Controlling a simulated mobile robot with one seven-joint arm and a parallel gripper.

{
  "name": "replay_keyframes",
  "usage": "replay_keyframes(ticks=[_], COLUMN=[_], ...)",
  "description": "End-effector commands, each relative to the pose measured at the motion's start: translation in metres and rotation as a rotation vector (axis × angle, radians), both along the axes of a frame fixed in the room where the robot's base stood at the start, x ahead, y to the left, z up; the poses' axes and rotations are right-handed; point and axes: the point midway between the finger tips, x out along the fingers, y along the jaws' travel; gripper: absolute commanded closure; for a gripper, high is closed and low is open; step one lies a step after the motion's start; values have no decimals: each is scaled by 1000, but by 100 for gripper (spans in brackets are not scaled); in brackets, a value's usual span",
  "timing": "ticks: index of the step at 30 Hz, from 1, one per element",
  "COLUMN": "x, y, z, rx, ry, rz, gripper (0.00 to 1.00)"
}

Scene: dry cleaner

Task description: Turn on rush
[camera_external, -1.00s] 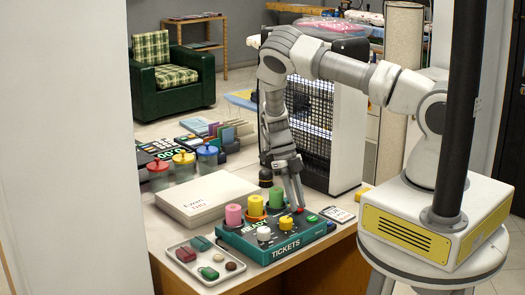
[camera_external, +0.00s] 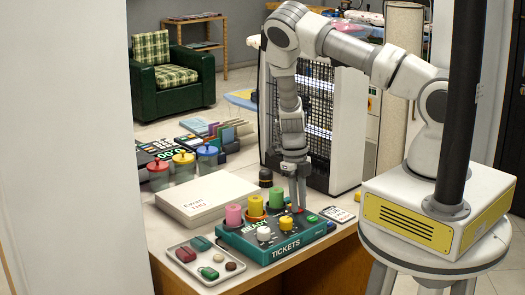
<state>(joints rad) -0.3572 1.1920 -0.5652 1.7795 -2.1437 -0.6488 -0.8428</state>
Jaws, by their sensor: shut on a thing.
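The green ticket box (camera_external: 243,245), marked TICKETS on its front, sits at the front of the counter. Lettering on its top is partly hidden by pegs. Pink (camera_external: 233,215), green (camera_external: 276,198), yellow (camera_external: 286,223) and white (camera_external: 263,233) pegs stand on it. My gripper (camera_external: 298,207) points down at the box's back right, behind the yellow peg. It is shut on a small red knob (camera_external: 301,210), mostly hidden by the fingers. A flat green button (camera_external: 312,218) is just right of it.
A tray (camera_external: 196,274) with small items lies left of the box. A white flat box (camera_external: 186,203) and lidded jars (camera_external: 184,166) stand behind. A tall white unit with a black grid (camera_external: 345,130) stands close behind my gripper. A card (camera_external: 338,214) lies at the right edge.

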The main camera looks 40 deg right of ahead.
Motion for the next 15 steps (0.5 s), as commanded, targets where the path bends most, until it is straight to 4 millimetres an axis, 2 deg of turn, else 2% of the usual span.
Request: replay_keyframes(ticks=[9, 10, 14, 15], x=[2, 2, 2, 1], y=[0, 0, 0, 0], z=[1, 1, 1, 1], rx=[0, 0, 0, 0], ry=[-8, -8, -6, -6], rz=[0, 0, 0, 0], gripper=[100, 70, 46, 45])
